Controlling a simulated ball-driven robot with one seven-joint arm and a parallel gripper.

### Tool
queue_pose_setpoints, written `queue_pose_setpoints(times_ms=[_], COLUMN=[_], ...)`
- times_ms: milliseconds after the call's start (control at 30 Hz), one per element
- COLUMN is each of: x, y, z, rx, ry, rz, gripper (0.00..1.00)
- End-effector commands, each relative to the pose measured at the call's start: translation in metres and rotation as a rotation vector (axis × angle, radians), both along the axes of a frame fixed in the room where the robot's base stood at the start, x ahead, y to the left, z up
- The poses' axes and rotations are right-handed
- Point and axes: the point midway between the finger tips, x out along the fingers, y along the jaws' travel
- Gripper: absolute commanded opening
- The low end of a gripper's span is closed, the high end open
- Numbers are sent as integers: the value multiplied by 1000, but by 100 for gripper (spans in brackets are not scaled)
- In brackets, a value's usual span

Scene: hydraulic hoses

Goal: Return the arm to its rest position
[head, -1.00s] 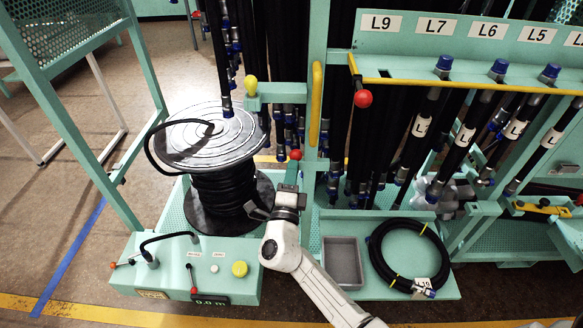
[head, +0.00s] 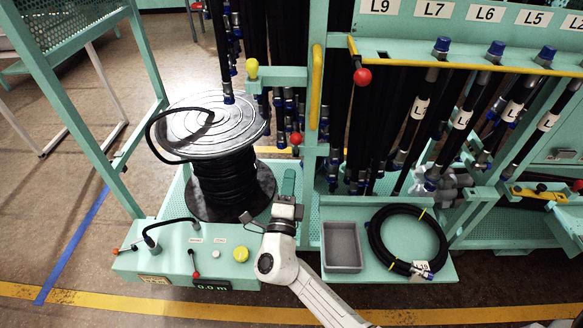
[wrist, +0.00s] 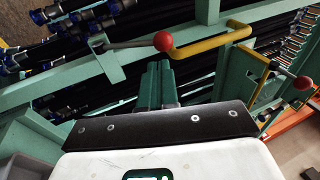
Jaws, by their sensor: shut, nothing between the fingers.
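My gripper (head: 288,176) is in the head view, at the end of my white arm, which reaches up from the lower edge. Its teal fingers point away from me, just right of the black hose reel (head: 224,185). In the wrist view my gripper (wrist: 158,68) shows its two teal fingers side by side, together and with nothing held. Beyond them are a red ball knob (wrist: 163,41) and a yellow handle (wrist: 212,40). I cannot tell the exact gap between the fingers and the frame behind them.
A teal control box (head: 185,262) stands left of my arm. A grey tray (head: 342,248) and a coiled black hose (head: 408,239) lie on the shelf to the right. Hanging hoses (head: 375,130) fill the rack behind. Open floor (head: 60,235) lies at left.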

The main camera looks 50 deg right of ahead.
Motion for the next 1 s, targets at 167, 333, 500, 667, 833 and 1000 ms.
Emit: queue_pose_setpoints(times_ms=[167,333,500,667,833,1000], x=[-15,-25,-30,-30,-38,-78], y=[27,44,50,51,44,15], z=[-13,-20,-22,-22,-20,-20], rx=[0,1,0,0,72,393], ry=[1,2,1,1,-73,-445], rz=[5,4,2,2,-6,-66], gripper=[0,0,0,0,0,0])
